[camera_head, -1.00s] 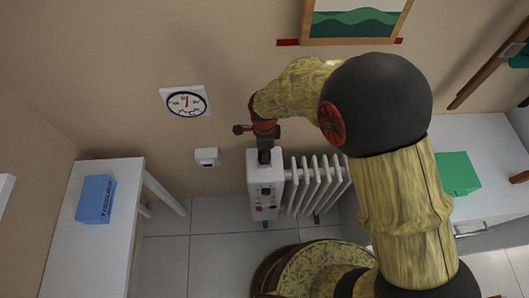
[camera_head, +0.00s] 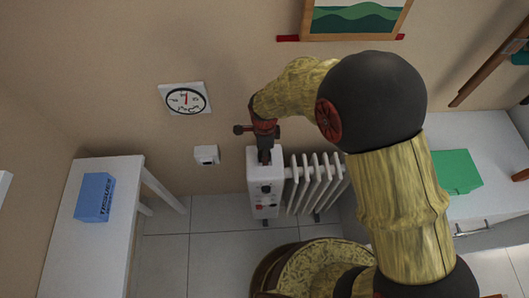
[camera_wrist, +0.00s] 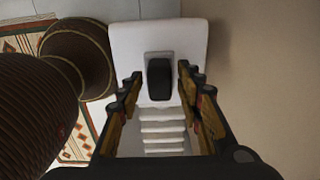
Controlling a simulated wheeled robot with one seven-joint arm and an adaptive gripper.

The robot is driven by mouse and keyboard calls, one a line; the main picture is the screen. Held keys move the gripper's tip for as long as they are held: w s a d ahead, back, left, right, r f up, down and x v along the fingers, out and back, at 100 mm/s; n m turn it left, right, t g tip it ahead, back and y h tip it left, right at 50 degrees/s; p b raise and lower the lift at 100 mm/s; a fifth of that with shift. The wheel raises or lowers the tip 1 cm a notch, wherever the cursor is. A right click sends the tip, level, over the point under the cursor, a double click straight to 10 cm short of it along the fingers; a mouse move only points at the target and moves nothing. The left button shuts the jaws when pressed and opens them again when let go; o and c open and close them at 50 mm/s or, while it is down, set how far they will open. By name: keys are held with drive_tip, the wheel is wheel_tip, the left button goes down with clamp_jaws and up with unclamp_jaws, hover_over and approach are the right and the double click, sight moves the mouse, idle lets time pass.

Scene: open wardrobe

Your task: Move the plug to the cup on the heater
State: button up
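The heater (camera_head: 264,180) is white, with knobs on its end panel and fins behind to the right, and stands on the floor against the wall. My gripper (camera_head: 264,156) points down over the end of its top. In the wrist view my gripper (camera_wrist: 160,78) is open, its fingers on either side of a dark upright block (camera_wrist: 159,80) on the white heater top (camera_wrist: 125,42). Gaps show between the block and both fingers. I cannot tell whether this block is the plug or the cup. No separate plug or cup can be made out.
A white box (camera_head: 206,154) is on the wall left of the heater. A white table (camera_head: 112,245) with a blue box (camera_head: 95,198) stands at left. A white cabinet (camera_head: 495,150) with a green item (camera_head: 456,172) is at right.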

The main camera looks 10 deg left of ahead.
drive_tip(key=shift+o, duration=0.6)
drive_tip(key=shift+r, duration=0.1)
drive_tip(key=shift+r, duration=0.35)
wheel_tip(320, 180, up, 11)
idle(0.4)
